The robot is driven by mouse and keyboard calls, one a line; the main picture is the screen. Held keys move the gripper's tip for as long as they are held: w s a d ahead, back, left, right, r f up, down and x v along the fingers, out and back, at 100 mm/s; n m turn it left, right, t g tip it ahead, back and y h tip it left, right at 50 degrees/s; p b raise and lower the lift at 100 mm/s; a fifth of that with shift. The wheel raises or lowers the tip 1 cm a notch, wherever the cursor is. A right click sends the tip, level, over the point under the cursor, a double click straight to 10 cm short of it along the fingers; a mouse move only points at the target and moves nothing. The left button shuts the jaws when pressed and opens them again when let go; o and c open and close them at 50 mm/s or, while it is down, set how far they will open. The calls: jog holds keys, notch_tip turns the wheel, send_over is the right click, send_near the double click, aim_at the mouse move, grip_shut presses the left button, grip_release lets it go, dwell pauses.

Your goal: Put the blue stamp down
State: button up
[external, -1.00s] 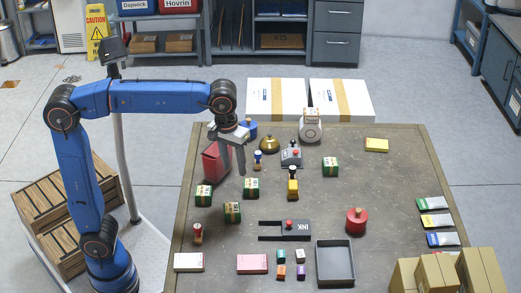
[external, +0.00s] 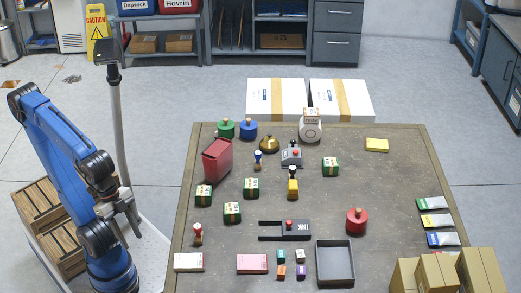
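A small blue stamp (external: 258,160) with a light knob stands upright on the table (external: 390,185), left of a grey device with a red button. It stands free, with nothing touching it. My gripper (external: 130,217) is folded back over my base, off the table's left edge and far from the stamp. No object shows in it, but its fingers are too small and angled to tell their opening.
A yellow stamp (external: 293,185) and a red stamp (external: 197,235) stand on the table. A red box (external: 217,160), green-and-white boxes (external: 251,188), a brass bell (external: 269,145) and an ink pad (external: 292,231) are also there. The right-centre of the table is clear.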

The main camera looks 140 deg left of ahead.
jog(key=s+d+f+m, duration=0.2)
jog(key=f, duration=0.1)
jog(key=shift+s+d+f, duration=0.1)
jog(key=shift+s+d, duration=0.05)
jog(key=shift+s, duration=0.2)
dwell(1.0)
